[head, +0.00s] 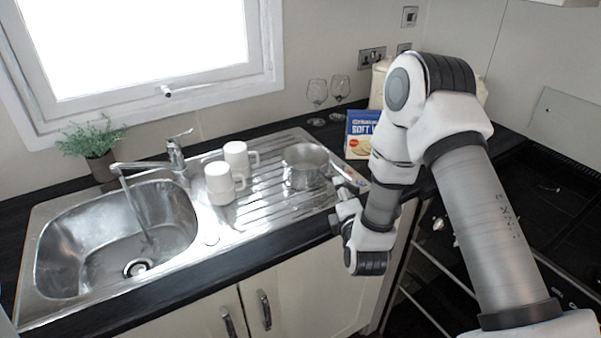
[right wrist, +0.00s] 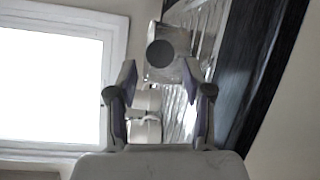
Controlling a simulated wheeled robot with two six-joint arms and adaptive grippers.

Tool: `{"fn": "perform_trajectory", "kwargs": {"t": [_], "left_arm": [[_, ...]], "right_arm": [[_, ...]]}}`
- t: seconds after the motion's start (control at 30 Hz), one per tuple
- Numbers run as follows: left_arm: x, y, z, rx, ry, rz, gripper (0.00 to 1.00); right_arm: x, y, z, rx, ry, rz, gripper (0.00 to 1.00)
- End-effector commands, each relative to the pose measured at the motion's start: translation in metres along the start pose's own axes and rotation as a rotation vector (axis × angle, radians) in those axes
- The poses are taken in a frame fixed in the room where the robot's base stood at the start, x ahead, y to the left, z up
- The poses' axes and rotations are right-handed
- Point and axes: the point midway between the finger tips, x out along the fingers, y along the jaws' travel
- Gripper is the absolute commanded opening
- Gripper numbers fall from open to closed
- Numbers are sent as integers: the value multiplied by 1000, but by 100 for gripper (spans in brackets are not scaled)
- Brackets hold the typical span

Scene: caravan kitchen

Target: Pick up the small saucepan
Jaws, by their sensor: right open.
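The small saucepan (head: 304,168) is a shiny metal pan standing on the ridged drainer, right of the white mugs. In the right wrist view the saucepan (right wrist: 178,38) lies ahead, beyond the fingertips, with a dark round shape in front of it that may be the end of its handle. My right gripper (head: 341,207) is at the front right edge of the drainer, to the right of and nearer than the pan. In the right wrist view its two fingers (right wrist: 160,80) stand apart with nothing visibly held between them. The handle is not clear in the head view. My left gripper is not visible.
Two white mugs (head: 220,184) stand on the drainer left of the pan, beside the sink (head: 115,230) and tap (head: 175,150). Two wine glasses (head: 317,95) and a blue box (head: 358,135) stand behind. The dark counter edge (head: 270,248) runs along the front.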

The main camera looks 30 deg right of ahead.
Motion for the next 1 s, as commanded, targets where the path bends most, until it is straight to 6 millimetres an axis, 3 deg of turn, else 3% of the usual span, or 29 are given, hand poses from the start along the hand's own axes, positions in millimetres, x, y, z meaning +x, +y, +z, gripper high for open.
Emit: {"fn": "perform_trajectory", "kwargs": {"t": [0.17,0.3,0.5,0.53,0.67,1.0], "left_arm": [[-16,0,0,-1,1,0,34],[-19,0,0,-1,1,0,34],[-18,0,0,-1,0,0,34],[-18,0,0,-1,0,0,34],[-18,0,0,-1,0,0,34],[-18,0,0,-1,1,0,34]], "right_arm": [[29,2,6,1,-1,-1,51],[49,0,5,1,2,-1,51],[52,-2,4,1,3,-3,51],[52,-2,4,1,3,-3,47],[52,-2,4,2,3,-3,1],[52,-1,4,2,3,-1,0]]}}
